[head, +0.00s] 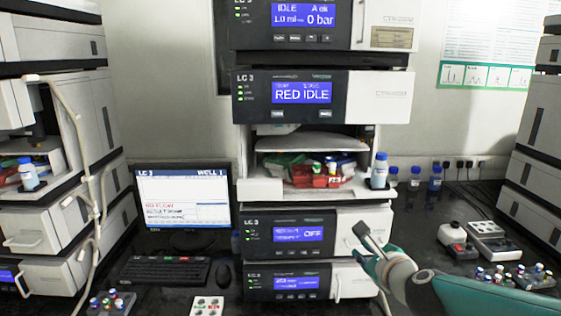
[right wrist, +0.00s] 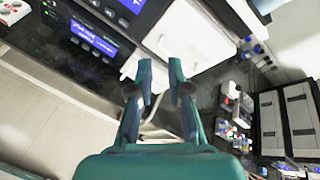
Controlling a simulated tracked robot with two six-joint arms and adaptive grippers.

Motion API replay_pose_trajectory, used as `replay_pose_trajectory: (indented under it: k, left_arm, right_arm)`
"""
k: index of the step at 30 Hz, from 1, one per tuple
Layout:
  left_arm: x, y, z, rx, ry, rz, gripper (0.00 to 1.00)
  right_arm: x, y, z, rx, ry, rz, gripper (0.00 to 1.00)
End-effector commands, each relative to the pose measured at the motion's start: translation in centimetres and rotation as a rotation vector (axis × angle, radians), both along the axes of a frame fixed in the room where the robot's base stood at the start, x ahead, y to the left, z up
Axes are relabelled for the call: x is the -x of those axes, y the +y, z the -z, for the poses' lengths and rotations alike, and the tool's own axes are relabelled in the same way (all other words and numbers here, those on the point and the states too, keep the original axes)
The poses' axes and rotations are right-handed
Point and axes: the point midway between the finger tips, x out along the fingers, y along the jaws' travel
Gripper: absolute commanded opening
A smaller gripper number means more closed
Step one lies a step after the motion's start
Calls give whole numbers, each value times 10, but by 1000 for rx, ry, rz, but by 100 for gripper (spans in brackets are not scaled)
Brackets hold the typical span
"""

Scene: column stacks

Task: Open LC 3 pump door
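The LC 3 stack stands in the middle of the head view. Its topmost visible module, showing a flow value and 0 bar, looks like the pump; its white door (head: 383,22) appears closed, with a handle (head: 360,9) at its left edge, and its top is cut off. My right gripper (head: 368,240) is far below it, in front of the lower LC 3 modules, near the white front with a handle of the module reading OFF (head: 298,234). In the right wrist view its fingers (right wrist: 163,75) are apart with nothing visibly held. My left gripper is not seen.
A bottle (head: 379,171) stands at the shelf's right edge. A monitor (head: 183,199) is left; vial racks (head: 515,276) and small devices (head: 497,240) are right. Another stack (head: 540,150) bounds the right side.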

Motion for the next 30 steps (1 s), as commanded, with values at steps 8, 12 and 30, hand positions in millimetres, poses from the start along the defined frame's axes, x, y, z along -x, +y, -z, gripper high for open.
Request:
replay_pose_trajectory:
  k: [8,12,30]
  left_arm:
    - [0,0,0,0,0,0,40]
    - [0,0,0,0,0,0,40]
    - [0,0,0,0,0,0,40]
  right_arm:
    - [38,-9,218,288,361,-183,17]
    - [90,-7,313,444,514,-386,17]
    - [315,56,446,1094,167,-1782,17]
